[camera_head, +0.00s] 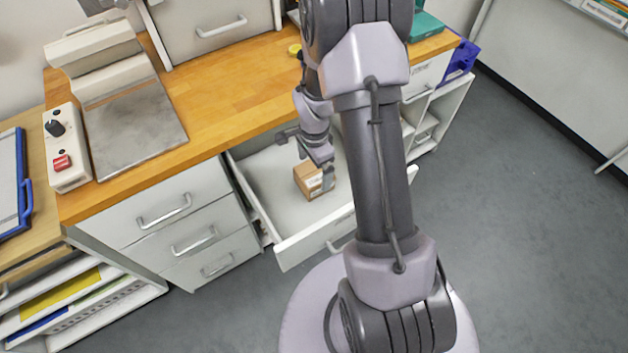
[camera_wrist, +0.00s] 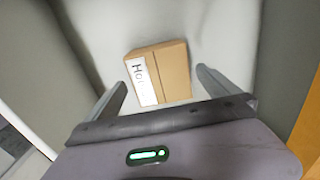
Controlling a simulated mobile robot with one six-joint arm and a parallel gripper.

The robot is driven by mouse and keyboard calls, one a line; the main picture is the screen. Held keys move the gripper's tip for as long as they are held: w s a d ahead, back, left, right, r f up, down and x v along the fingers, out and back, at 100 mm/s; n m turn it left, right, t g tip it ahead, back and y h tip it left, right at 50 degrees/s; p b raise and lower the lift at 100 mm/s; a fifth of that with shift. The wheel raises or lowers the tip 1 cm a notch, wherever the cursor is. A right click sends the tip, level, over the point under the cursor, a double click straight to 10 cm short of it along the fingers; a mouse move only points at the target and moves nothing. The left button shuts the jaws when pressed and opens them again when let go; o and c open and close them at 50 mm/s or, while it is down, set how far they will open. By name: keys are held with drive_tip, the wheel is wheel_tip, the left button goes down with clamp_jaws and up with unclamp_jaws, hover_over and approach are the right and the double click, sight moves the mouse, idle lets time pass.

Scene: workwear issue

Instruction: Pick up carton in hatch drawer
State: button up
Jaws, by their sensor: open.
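The carton (camera_head: 309,180) is a small brown cardboard box inside the open white drawer (camera_head: 262,181). In the wrist view the carton (camera_wrist: 172,72) shows a white label with dark handwriting on its left side. It lies on the light drawer floor. My gripper (camera_head: 322,178) is inside the drawer, close to the carton. In the wrist view my gripper (camera_wrist: 160,84) is open, with one finger to the left and one to the right of the carton's near end. I cannot tell whether either finger touches it. My arm hides part of the drawer's right side.
The wooden worktop (camera_head: 225,95) lies above the drawer. A grey plate device (camera_head: 130,110) and a control box with a red switch (camera_head: 66,150) stand at its left. Closed drawers (camera_head: 190,240) are left of the open one. The grey floor (camera_head: 520,220) is clear at right.

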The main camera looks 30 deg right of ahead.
wheel_tip(320, 180, down, 2)
drive_tip(key=shift+f, duration=0.15)
drive_tip(key=shift+c, duration=1.1)
drive_tip(key=c, duration=1.3)
